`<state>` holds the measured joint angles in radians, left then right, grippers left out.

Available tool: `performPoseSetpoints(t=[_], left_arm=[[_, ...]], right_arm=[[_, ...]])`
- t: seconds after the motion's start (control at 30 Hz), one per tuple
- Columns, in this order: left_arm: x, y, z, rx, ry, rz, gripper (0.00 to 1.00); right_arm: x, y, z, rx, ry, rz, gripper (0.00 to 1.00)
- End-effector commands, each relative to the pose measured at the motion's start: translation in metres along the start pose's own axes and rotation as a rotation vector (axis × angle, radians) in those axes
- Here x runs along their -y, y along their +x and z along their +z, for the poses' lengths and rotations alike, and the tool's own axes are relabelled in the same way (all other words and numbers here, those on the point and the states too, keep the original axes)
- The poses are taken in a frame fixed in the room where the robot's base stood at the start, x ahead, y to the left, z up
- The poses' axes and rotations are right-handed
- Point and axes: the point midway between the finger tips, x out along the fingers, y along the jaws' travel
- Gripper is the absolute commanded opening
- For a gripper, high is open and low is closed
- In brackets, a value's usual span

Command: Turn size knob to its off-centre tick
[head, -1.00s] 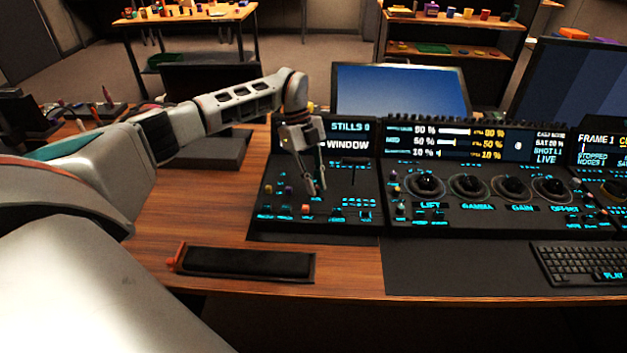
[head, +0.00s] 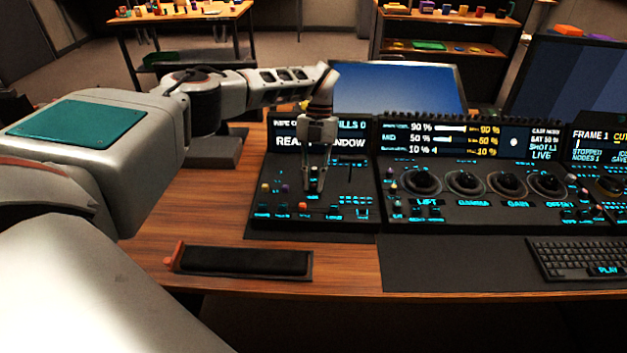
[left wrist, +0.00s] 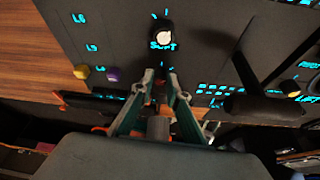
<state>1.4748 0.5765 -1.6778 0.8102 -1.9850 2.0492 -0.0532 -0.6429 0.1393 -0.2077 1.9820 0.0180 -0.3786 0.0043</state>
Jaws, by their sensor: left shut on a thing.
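My left gripper (head: 313,190) reaches down onto the left control panel (head: 350,205). In the left wrist view its fingers (left wrist: 158,90) are shut on a small knob, apparently the size knob, which they mostly hide. Cyan tick marks show just past the fingertips, but I cannot read the knob's pointer or its label. A dark knob with a white top, labelled SOFT (left wrist: 163,36), stands beyond the fingertips, apart from them. My right gripper is not in view.
A yellow knob (left wrist: 81,72) and a purple knob (left wrist: 112,75) stand left of the fingers. An orange button (head: 302,206) is close to the fingertips. Trackballs (head: 422,181) are on the panel to the right. A black padded rest (head: 245,261) lies in front.

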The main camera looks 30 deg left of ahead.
Motion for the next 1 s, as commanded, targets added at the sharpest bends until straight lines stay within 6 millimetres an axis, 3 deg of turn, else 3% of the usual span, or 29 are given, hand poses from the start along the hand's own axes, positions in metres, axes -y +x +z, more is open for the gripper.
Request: performPoseSetpoints(t=[0.33,0.8,0.83,0.9,1.0], left_arm=[[0.0008,0.0008,-0.0003,-0.002,0.105,0.044,0.0],[0.0007,0.0011,-0.0005,-0.002,0.117,0.049,0.0],[0.0007,0.0011,-0.0005,-0.002,0.117,0.049,0.18],[0.0007,0.0011,-0.0005,-0.002,0.117,0.049,0.32],[0.0007,0.0009,-0.0004,-0.002,0.117,0.049,0.32]], right_arm=[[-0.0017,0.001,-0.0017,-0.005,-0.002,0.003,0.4],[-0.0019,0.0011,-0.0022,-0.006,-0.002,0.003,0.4],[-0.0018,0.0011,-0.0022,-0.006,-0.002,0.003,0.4],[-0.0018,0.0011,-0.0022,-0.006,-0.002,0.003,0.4],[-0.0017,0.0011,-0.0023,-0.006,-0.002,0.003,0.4]])
